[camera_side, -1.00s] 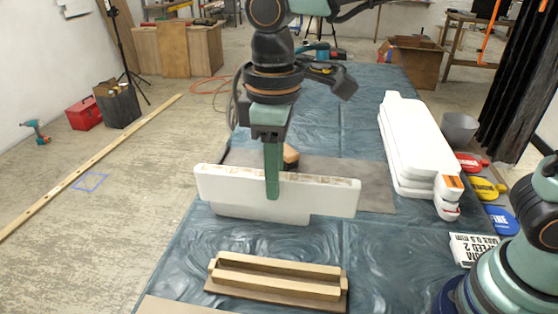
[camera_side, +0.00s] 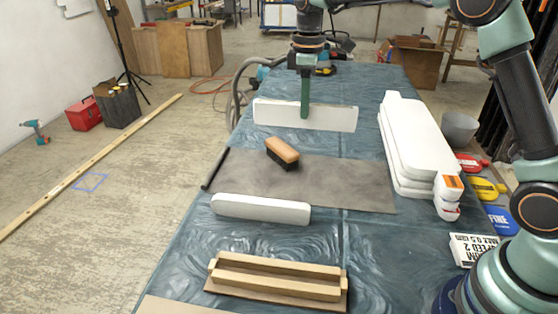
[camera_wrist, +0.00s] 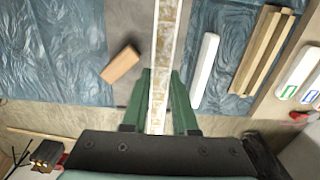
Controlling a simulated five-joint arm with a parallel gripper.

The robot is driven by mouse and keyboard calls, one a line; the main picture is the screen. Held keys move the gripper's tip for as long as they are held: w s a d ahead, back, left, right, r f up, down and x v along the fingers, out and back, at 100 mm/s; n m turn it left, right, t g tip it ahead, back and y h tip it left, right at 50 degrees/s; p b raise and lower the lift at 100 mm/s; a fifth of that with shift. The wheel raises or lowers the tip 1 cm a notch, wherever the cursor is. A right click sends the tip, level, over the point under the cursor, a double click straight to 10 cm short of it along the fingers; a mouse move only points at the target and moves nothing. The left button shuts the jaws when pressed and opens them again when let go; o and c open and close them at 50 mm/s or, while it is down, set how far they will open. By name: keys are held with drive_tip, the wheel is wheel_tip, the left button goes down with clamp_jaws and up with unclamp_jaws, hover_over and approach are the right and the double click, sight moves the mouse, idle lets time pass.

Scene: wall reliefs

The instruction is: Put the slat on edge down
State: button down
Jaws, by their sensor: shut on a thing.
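My gripper (camera_side: 305,115) is shut on a long white slat (camera_side: 335,117) near the far part of the blue-covered table. The slat stands on edge, its long side level. I cannot tell whether its lower edge touches the cover. In the wrist view the slat (camera_wrist: 164,45) shows a thin speckled, pale top edge running between the green fingers of my gripper (camera_wrist: 160,85). Another white bar (camera_side: 260,209) lies on the table at the near edge of the grey mat. It also shows in the wrist view (camera_wrist: 204,68).
A wooden-backed brush (camera_side: 282,151) lies on the grey mat (camera_side: 345,182). A wooden slotted holder (camera_side: 277,277) sits near the front. Stacked white blocks (camera_side: 415,145), a grey cup (camera_side: 459,128) and coloured tags (camera_side: 488,190) line the right. The cover around the held slat looks clear.

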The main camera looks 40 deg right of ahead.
wheel_tip(320, 180, down, 18)
drive_tip(key=shift+f, duration=0.1)
idle(0.4)
drive_tip(key=c, duration=0.7)
unclamp_jaws()
drive_tip(key=shift+f, duration=0.15)
